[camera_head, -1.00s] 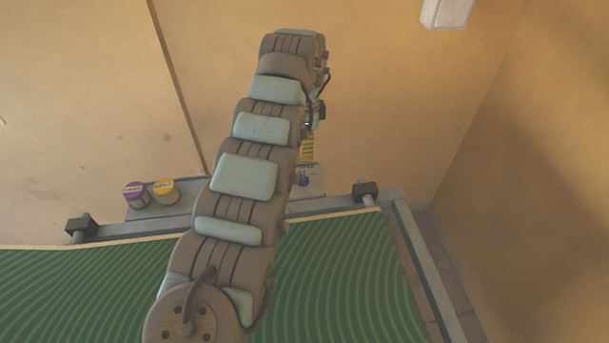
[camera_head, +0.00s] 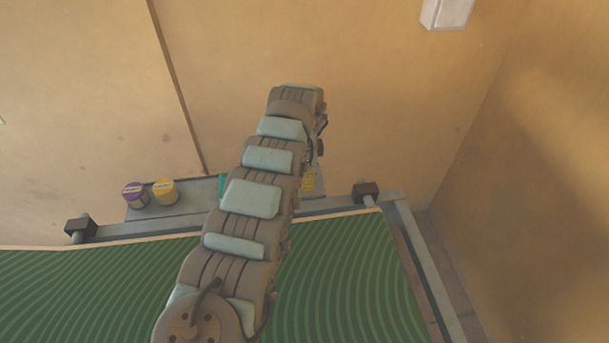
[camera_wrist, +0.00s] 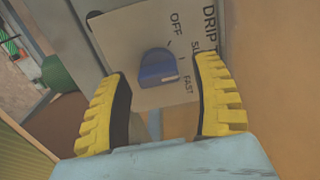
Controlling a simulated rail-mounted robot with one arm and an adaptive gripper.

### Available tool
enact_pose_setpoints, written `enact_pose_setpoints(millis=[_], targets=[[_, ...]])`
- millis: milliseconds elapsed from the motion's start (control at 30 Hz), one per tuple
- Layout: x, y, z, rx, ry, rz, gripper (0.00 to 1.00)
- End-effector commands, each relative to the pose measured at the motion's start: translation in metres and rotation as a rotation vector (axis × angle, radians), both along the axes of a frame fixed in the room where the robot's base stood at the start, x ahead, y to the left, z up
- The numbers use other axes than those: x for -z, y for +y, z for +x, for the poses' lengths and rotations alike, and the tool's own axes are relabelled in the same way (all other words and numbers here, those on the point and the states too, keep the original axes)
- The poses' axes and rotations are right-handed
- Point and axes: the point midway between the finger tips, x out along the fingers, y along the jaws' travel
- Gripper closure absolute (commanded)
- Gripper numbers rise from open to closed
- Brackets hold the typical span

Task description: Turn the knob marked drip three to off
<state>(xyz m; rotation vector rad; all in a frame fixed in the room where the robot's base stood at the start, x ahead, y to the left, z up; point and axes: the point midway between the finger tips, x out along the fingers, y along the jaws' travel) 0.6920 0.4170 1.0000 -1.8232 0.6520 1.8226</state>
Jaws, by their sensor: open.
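In the wrist view a blue knob (camera_wrist: 156,70) sits on a beige label plate (camera_wrist: 140,30). Whether the fingertips reach the knob's depth I cannot tell. In the head view a yellow finger (camera_head: 308,180) shows beside my arm; the knob is hidden there.
A purple jar (camera_head: 135,195) and a yellow jar (camera_head: 165,192) stand on the grey shelf (camera_head: 190,200) at the left. A green object (camera_head: 222,183) peeks out beside my arm. The green patterned bed (camera_head: 340,280) lies in front; an orange wall rises behind.

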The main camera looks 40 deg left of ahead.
Motion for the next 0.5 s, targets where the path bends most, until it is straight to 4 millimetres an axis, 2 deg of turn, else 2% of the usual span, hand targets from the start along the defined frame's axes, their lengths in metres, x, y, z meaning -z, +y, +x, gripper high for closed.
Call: enact_pose_setpoints(millis=[33, 200, 267, 500], targets=[[-0.0001, 0.0001, -0.0001, 0.000, 0.000, 0.000, 0.35], [-0.0002, 0.0002, -0.0002, -0.001, 0.000, 0.000, 0.84], [-0.0002, 0.0002, -0.0002, -0.001, 0.000, 0.000, 0.99], [0.0005, 0.0002, -0.0005, -0.002, 0.001, -0.001, 1.00]])
